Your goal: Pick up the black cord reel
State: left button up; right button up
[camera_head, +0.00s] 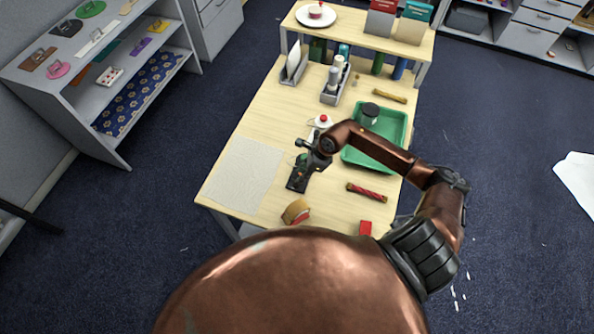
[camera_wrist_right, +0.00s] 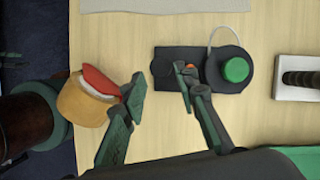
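A flat black object with a round end, a green centre and a pale thin cord arc, which I take to be the black cord reel (camera_wrist_right: 231,70), lies on the table. It also shows partly covered in the head view (camera_head: 297,181). My right gripper (camera_wrist_right: 160,82) is open and empty, its fingers apart. In the wrist view one fingertip overlaps the black object, by a small orange spot, and the other is left of it. I cannot tell whether they touch. In the head view the right gripper (camera_head: 311,157) is above the object. My left gripper is out of view.
A pale sheet (camera_head: 240,178) lies left. A red-topped white-based item (camera_head: 322,121), a green tray (camera_head: 351,154) and a red patterned stick (camera_head: 367,191) are close by.

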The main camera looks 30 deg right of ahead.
aim_at(293, 184)
jog(key=shift+p+x, duration=0.45)
jog(key=shift+x, duration=0.75)
jog(key=x, duration=0.1)
jog(key=p+x, duration=0.1)
jog(key=x, duration=0.2)
jog(key=shift+s+d+f+p, duration=0.1)
jog(key=shift+d+f+p, duration=0.2)
jog(key=shift+p, duration=0.1)
jog(key=shift+f, duration=0.3)
jog(key=shift+a+f, duration=0.1)
jog(key=shift+f, duration=0.05)
grip_shut()
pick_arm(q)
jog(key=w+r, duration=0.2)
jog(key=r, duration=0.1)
